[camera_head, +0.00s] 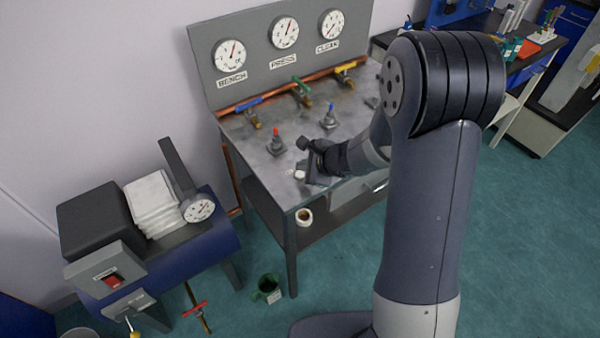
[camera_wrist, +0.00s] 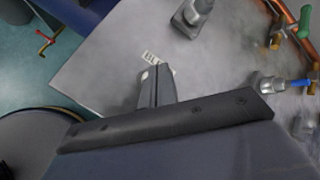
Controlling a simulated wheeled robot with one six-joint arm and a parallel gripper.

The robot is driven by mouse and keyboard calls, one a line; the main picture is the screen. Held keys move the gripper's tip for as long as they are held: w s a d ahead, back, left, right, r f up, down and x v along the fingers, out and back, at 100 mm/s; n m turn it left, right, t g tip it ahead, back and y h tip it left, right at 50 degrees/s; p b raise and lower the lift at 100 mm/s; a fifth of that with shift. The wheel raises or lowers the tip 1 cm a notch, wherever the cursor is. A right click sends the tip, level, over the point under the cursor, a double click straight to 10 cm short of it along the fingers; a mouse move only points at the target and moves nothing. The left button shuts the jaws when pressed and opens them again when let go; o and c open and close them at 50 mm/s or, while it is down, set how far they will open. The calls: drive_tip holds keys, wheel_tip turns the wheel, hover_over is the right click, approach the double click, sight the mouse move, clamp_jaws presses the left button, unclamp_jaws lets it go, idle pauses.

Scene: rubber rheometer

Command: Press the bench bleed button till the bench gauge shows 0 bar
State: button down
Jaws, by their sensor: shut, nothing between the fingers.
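The BENCH gauge (camera_head: 229,54) is the left dial on the grey panel. Its needle leans up and to the right, but the value is too small to read. My gripper (camera_head: 304,172) is low over the front of the metal bench top (camera_head: 252,154). A small pale spot (camera_head: 299,174) beside the fingertips may be the bleed button or its label; I cannot tell which. In the wrist view my gripper's fingers (camera_wrist: 154,72) are together and empty, partly covering a white label (camera_wrist: 152,57) on the bench. No button shows clearly there.
A red-topped fitting (camera_head: 275,142) and a blue-topped one (camera_head: 329,118) stand on the bench. Valves with blue (camera_head: 248,104), green and yellow handles line the copper pipe behind.

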sight(304, 175)
drive_tip(key=shift+f, duration=0.2)
drive_tip(key=shift+f+b, duration=0.3)
drive_tip(key=shift+b, duration=0.4)
drive_tip(key=shift+f+b, duration=0.4)
drive_tip(key=shift+b, duration=0.15)
idle(0.3)
drive_tip(key=shift+r, duration=0.1)
drive_tip(key=shift+r+p, duration=0.6)
drive_tip(key=shift+r, duration=0.15)
wheel_tip(304, 175, up, 5)
drive_tip(key=p, duration=0.4)
drive_tip(key=shift+r, duration=0.1)
idle(0.4)
